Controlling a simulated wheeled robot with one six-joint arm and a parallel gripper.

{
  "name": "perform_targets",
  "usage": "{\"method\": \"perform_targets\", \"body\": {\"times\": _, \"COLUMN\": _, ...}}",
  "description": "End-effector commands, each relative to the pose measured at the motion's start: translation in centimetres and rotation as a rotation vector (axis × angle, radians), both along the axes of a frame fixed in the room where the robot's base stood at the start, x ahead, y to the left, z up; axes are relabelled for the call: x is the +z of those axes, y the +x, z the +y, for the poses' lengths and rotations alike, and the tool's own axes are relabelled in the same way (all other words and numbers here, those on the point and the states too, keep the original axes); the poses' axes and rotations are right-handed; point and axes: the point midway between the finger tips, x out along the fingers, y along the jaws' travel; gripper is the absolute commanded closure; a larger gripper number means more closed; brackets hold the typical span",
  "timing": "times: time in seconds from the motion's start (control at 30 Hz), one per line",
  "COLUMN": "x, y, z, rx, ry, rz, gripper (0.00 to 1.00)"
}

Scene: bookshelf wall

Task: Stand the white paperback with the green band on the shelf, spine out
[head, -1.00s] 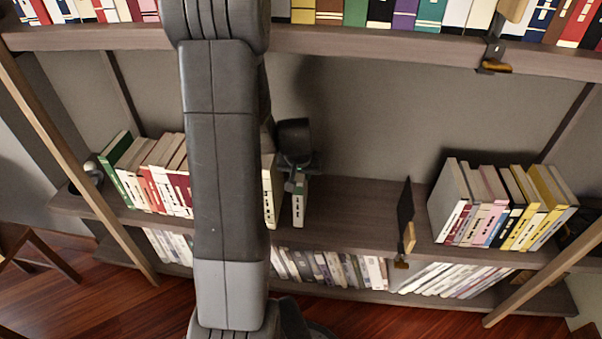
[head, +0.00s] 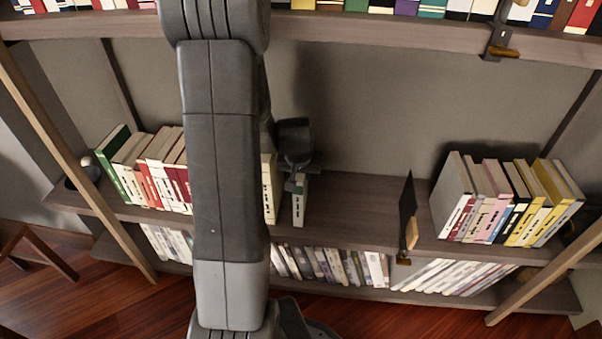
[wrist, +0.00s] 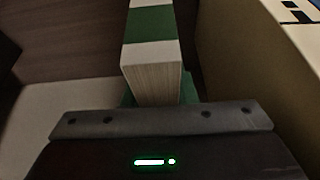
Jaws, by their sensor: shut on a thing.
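The white paperback with the green band (head: 299,207) stands about upright at the front of the middle shelf, its narrow face toward me. My gripper (head: 298,176) is shut on it from above and behind, partly hidden by my arm. In the wrist view the book (wrist: 153,78) shows a pale page block and a green band across its white face, and the gripper (wrist: 155,112) is at its near end. The middle shelf (head: 345,205) is brown wood. I cannot tell whether the book's bottom touches the board.
A cream book (head: 269,188) stands just left of the paperback, with a narrow gap; my arm hides part of that row. A dark bookend (head: 407,212) stands to the right, before a leaning row (head: 505,205). Shelf between paperback and bookend is clear. The upper shelf (head: 400,48) hangs above.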

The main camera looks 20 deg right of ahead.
Motion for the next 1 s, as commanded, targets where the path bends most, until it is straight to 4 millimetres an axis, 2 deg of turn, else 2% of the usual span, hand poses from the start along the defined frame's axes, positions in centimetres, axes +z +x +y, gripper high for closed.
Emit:
{"method": "perform_targets", "body": {"times": 0.57, "x": -0.45, "y": 0.04, "z": -0.02, "rx": 0.000, "ry": -0.001, "rz": -0.002, "gripper": 1.00}}
{"method": "perform_targets", "body": {"times": 0.6, "x": -0.44, "y": 0.05, "z": -0.03, "rx": 0.000, "ry": -0.001, "rz": -0.002, "gripper": 0.73}}
{"method": "perform_targets", "body": {"times": 0.7, "x": -0.39, "y": 0.04, "z": -0.02, "rx": 0.000, "ry": -0.001, "rz": -0.001, "gripper": 0.53}}
{"method": "perform_targets", "body": {"times": 0.73, "x": -0.40, "y": 0.03, "z": -0.02, "rx": 0.000, "ry": -0.001, "rz": -0.001, "gripper": 0.49}}
{"method": "perform_targets", "body": {"times": 1.0, "x": -0.43, "y": -0.03, "z": 0.02, "rx": 0.000, "ry": 0.001, "rz": 0.001, "gripper": 0.49}}
